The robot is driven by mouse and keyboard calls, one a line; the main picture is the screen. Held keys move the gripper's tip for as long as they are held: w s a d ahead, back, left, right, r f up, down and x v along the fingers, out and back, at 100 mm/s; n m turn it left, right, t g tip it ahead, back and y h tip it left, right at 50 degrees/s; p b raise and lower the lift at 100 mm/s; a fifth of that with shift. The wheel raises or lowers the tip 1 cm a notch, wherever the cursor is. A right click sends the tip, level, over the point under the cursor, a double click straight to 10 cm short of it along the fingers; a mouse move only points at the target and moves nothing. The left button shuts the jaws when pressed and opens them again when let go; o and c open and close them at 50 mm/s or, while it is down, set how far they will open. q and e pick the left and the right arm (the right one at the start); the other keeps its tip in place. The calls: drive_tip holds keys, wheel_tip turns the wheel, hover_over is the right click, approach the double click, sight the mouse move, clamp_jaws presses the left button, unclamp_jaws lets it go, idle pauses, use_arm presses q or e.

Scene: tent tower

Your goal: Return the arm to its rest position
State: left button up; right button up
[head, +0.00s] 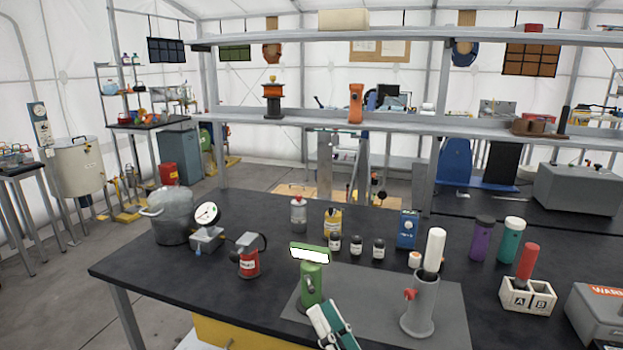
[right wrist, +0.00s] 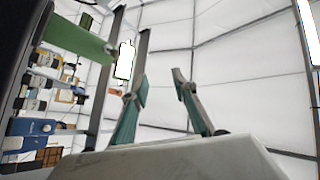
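My right gripper (head: 333,322) shows at the bottom of the head view as teal and white parts, low in front of the green stand. In the right wrist view its two teal fingers (right wrist: 160,82) are apart, with nothing between them. The rest of the right arm is hidden below the head view's edge. My left gripper is in neither view.
On the black bench (head: 150,262) stand a green stand with a white panel (head: 312,280), a grey cylinder holding a white rod (head: 420,305), an A/B block (head: 527,297), a pot (head: 172,218) and several bottles. The bench's left front is clear.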

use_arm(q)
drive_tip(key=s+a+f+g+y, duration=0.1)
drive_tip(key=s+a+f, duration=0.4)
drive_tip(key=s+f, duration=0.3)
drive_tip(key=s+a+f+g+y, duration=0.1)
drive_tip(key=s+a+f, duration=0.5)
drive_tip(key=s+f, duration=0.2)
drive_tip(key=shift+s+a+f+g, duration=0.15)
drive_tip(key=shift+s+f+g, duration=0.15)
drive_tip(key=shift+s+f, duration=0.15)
use_arm(e)
drive_tip(key=s+d+f+n+g+h, duration=0.1)
drive_tip(key=s+d+f+g+h, duration=0.2)
drive_tip(key=f, duration=0.8)
drive_tip(key=s+d+f+n+g+h, duration=0.1)
drive_tip(key=s+d+f+g+h, duration=0.2)
drive_tip(key=s+d+f, duration=0.5)
drive_tip(key=s+d+f+n+g+h, duration=0.2)
drive_tip(key=s+d+f+h, duration=0.3)
drive_tip(key=f, duration=1)
drive_tip(key=shift+s+d+f+g, duration=0.35)
drive_tip(key=shift+s+d+g, duration=0.35)
drive_tip(key=shift+s, duration=0.3)
